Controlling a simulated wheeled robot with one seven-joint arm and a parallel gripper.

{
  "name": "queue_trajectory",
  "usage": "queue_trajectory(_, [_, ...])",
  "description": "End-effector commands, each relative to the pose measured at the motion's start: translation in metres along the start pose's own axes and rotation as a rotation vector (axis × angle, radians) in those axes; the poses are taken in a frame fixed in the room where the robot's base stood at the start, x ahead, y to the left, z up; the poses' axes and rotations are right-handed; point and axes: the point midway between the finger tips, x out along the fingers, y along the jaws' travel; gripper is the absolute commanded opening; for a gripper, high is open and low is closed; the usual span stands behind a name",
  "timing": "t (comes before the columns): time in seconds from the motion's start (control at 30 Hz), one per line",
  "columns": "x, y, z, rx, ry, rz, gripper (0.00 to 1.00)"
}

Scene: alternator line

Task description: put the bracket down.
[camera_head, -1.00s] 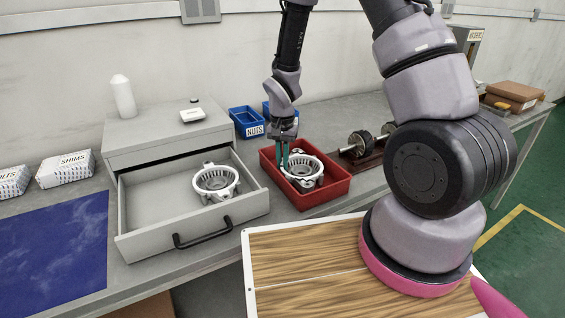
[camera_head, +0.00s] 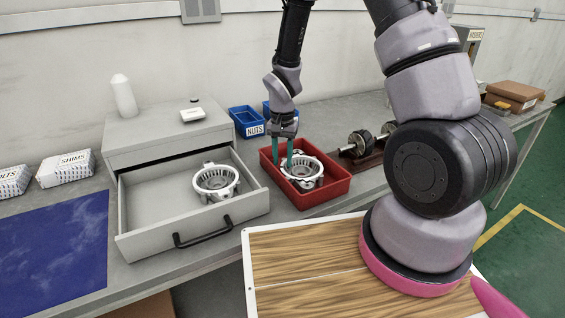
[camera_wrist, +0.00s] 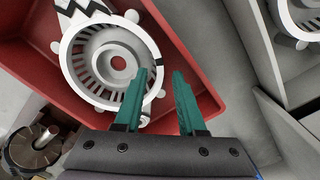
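A pale metal ring-shaped bracket (camera_head: 304,181) lies in the red tray (camera_head: 329,190) on the bench; in the wrist view it also shows (camera_wrist: 98,62) at upper left. My gripper (camera_head: 283,165) is over the left side of this bracket, pointing down into the tray. In the wrist view its two teal fingers (camera_wrist: 161,73) stand apart with a clear gap. The left finger overlaps the bracket's rim and the right finger is outside it. I cannot tell whether a finger touches the bracket. A similar bracket (camera_head: 214,181) lies in the open grey drawer (camera_head: 150,205).
Blue bins (camera_head: 246,122) stand behind the tray. A rotor-like part (camera_head: 359,143) on a dark red base lies to its right. The drawer's right wall is close to the tray's left side. A blue mat (camera_head: 55,250) at left is clear.

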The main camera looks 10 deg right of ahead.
Motion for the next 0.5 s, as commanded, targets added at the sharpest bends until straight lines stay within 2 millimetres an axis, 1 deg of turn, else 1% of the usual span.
queue_trajectory(0.03, [-0.011,-0.001,-0.001,0.001,0.004,-0.004,0.39])
queue_trajectory(0.3, [-0.069,-0.001,-0.001,0.002,0.003,-0.004,0.39])
queue_trajectory(0.4, [-0.086,-0.001,0.0,0.0,0.003,-0.003,0.39])
queue_trajectory(0.5, [-0.098,0.0,0.0,0.0,0.002,-0.002,0.39])
